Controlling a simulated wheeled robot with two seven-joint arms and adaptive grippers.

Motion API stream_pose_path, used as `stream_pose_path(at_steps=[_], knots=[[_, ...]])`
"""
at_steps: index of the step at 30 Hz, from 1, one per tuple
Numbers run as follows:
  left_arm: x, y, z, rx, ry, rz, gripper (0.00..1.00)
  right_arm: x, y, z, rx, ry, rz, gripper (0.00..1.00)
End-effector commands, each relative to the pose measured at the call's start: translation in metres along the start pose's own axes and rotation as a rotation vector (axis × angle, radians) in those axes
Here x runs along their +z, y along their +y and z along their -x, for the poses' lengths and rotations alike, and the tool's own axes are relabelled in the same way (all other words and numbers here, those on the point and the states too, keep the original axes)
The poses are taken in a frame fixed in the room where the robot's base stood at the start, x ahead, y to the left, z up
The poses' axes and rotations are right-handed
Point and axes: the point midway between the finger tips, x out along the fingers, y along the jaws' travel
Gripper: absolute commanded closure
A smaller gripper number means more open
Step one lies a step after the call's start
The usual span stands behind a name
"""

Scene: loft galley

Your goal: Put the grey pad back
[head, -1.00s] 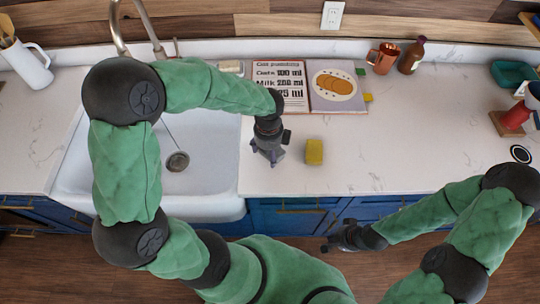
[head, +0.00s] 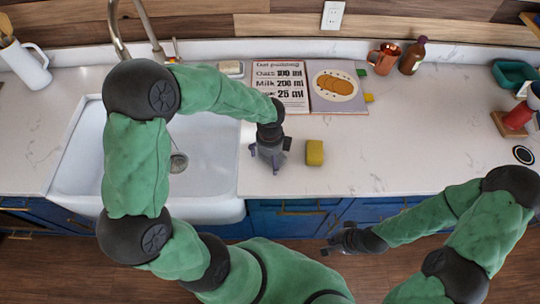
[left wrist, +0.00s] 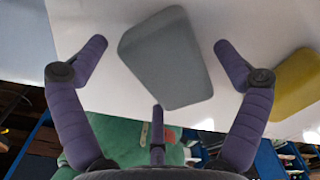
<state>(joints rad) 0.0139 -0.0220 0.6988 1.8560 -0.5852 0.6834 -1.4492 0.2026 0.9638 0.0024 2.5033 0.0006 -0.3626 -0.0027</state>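The grey pad (left wrist: 165,57) lies on the white worktop and shows between the spread fingers in the left wrist view. My left gripper (head: 268,160) is open, pointing down over the worktop beside the sink, with one finger on each side of the pad and apart from it in that view. In the head view I cannot make out the pad; the gripper seems to cover it. My right gripper (head: 335,241) is empty in front of the counter edge, and its fingertips look apart.
A yellow block (head: 315,152) stands close to the right of my left gripper. The white sink (head: 212,165) is to its left. An open recipe book (head: 338,88), copper mug (head: 383,58) and brown bottle (head: 412,56) are behind.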

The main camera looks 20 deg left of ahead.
Motion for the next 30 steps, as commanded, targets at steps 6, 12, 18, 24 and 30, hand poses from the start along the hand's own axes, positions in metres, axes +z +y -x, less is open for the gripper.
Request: stream_pose_path(at_steps=[6,12,18,24,30], knots=[[0.000,0.000,0.000,0.000,0.000,0.000,0.01,0.000,0.000,0.000,0.000,0.000,0.000,1.00],[0.000,-0.001,0.011,-0.002,0.000,0.001,0.01,0.000,-0.002,0.004,0.000,0.000,0.000,1.00],[0.000,-0.001,0.047,-0.004,-0.001,0.000,0.01,0.001,-0.005,0.014,0.000,0.000,0.000,1.00],[0.000,-0.001,0.087,-0.004,-0.002,-0.001,0.01,0.001,-0.008,0.023,0.000,0.000,0.000,1.00],[0.000,-0.001,0.114,-0.002,-0.001,0.000,0.01,0.001,-0.010,0.028,0.000,0.000,0.000,1.00]])
